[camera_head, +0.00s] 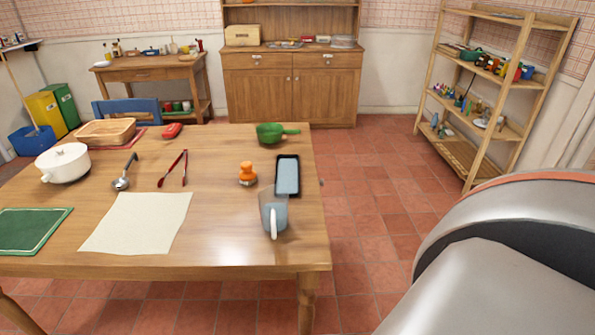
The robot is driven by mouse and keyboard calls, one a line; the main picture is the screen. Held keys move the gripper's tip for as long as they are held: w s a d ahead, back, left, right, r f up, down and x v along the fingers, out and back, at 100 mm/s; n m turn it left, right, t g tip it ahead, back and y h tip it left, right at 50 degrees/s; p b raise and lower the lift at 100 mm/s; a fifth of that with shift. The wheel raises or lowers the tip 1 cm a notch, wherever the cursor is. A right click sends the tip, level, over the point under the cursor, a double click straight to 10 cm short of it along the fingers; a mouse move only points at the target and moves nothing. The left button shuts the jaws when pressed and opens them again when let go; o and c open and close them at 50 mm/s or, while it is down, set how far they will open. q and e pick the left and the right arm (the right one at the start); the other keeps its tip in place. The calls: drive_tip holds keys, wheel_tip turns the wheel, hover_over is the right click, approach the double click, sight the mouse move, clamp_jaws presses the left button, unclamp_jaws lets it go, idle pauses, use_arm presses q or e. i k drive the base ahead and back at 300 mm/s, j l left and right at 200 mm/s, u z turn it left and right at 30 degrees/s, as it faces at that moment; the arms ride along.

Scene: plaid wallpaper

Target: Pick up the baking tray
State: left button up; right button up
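A small rectangular tray (288,175) with a dark rim and a grey-blue inside lies on the right part of the wooden table. It looks most like the baking tray, though I cannot be certain at this size. It lies lengthwise, near the table's right edge. A clear measuring jug (273,212) stands just in front of it, close to or overlapping its near end in the view. An orange-topped object (247,174) stands to its left. Neither of my grippers is in view. A large grey arm link of mine fills the lower right.
The table (230,240) also holds a green bowl with a handle (275,133), red tongs (174,169), a ladle (122,180), a white pot (63,163), a tan rectangular dish (106,132), a cream sheet (137,223) and a green board (33,230). Open floor lies right, before a shelf (509,92).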

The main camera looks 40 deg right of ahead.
sight(288, 174)
drive_tip(key=l, duration=1.95)
drive_tip(key=i+l, duration=0.15)
drive_tip(key=l, duration=1.8)
